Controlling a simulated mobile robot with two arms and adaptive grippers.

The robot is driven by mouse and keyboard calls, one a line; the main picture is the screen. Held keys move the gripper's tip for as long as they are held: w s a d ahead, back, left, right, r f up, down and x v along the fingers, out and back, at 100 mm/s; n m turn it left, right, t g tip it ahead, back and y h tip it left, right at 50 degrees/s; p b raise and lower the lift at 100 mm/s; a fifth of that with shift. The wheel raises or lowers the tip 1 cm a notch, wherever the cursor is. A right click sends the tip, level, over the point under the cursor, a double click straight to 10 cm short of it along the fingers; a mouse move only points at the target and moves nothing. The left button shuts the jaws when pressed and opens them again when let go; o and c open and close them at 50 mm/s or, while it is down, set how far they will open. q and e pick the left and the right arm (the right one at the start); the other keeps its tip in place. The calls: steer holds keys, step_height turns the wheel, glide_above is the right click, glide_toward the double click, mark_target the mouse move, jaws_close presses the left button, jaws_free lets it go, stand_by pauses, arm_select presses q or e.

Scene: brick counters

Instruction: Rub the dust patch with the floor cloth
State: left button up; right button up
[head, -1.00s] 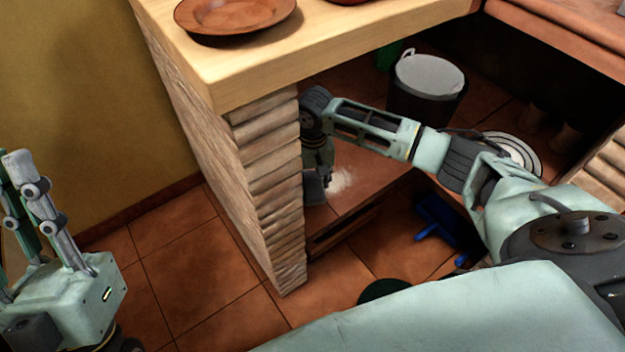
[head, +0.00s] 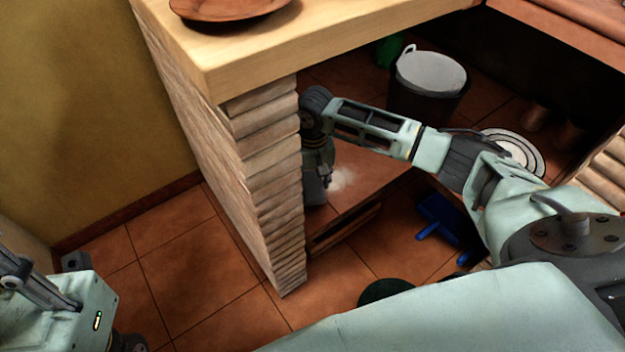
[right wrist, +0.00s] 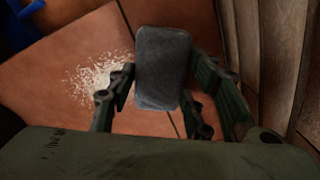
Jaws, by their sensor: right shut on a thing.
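The floor cloth (right wrist: 162,68) is a grey-blue rounded block in the right wrist view. My right gripper (right wrist: 160,80) is shut on it, with a finger on each side. The dust patch (right wrist: 98,80) is a pale speckled spot on the reddish tile, just left of the cloth and left finger. In the head view, the dust patch (head: 343,178) shows right of my right gripper (head: 319,185), low beside the brick wall's end. I cannot tell whether the cloth touches the floor. My left gripper (head: 30,290) is at the lower left, partly cut off, its fingertips unclear.
The brick wall (head: 262,180) and wooden counter (head: 330,45) stand close around my right arm. Open tiles (head: 190,270) lie left of the wall.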

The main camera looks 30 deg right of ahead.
steer(key=shift+f, duration=1)
stand_by(0.4)
